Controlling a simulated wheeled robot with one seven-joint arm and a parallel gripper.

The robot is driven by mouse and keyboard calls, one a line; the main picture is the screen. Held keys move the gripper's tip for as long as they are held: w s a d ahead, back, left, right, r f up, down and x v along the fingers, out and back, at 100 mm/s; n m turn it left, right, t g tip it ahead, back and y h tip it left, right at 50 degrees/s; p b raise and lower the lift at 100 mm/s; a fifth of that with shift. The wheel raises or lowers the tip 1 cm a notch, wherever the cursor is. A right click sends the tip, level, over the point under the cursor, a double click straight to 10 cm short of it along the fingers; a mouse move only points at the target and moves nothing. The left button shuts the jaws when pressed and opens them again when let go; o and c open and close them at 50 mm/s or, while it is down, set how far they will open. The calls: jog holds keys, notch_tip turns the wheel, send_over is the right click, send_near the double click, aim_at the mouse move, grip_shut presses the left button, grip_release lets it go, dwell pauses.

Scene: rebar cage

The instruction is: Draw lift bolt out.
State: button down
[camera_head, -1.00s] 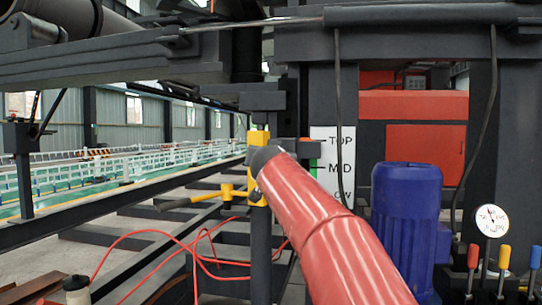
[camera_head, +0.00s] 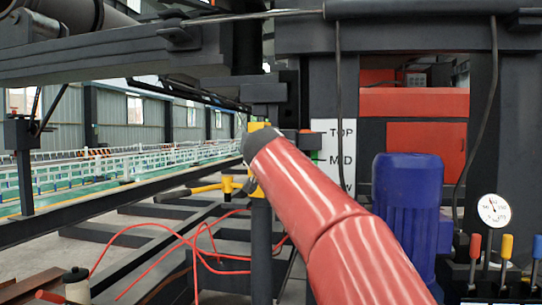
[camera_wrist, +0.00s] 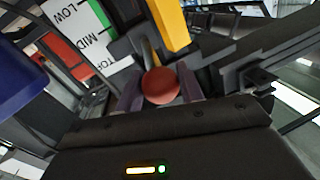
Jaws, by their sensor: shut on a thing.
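In the wrist view a round red knob (camera_wrist: 161,86), which looks like the head of the lift bolt, sits between the two dark purple-grey fingers of my gripper (camera_wrist: 160,80). The gripper is shut on it. A thin brass-coloured piece (camera_wrist: 149,50) shows just beyond the knob; I cannot tell how far the bolt sits in its hole. A yellow post part (camera_wrist: 172,22) stands close beyond the fingers. In the head view my red arm covers the gripper and the knob, and its dark end overlaps the yellow collar (camera_head: 258,127) on the post.
A yellow handle (camera_head: 210,187) sticks out left of the post. A white scale marked TOP and MID (camera_head: 340,150) stands just right of it, with a blue motor (camera_head: 407,200) and a gauge (camera_head: 494,209) further right. Red hoses (camera_head: 150,230) lie at lower left.

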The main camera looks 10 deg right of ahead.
jog(key=shift+s+a, duration=0.1)
jog(key=shift+s, duration=0.05)
jog(key=c, duration=0.9)
grip_release()
jog(key=shift+s, duration=0.1)
jog(key=shift+c, duration=0.2)
jog(key=shift+s, duration=0.1)
jog(key=s+a+b, duration=0.1)
jog(key=s+b, duration=0.1)
jog(key=s, duration=0.5)
jog(key=shift+s+a, duration=0.25)
jog(key=shift+a, duration=0.05)
jog(key=s+d+f+n+g+y, duration=0.1)
jog(key=s+f+g, duration=0.3)
jog(key=s+f, duration=0.85)
jog(key=s+d+f+n+g+y, duration=0.15)
jog(key=s+f+g, duration=0.4)
jog(key=f, duration=1.15)
jog(key=s+d+f+n+g+y, duration=0.1)
jog(key=s+d+f+n+g, duration=0.1)
jog(key=s+f, duration=1.1)
notch_tip(320, 180, up, 11)
jog(key=p, duration=1.3)
jog(key=shift+w+a, duration=0.25)
jog(key=shift+w, duration=0.1)
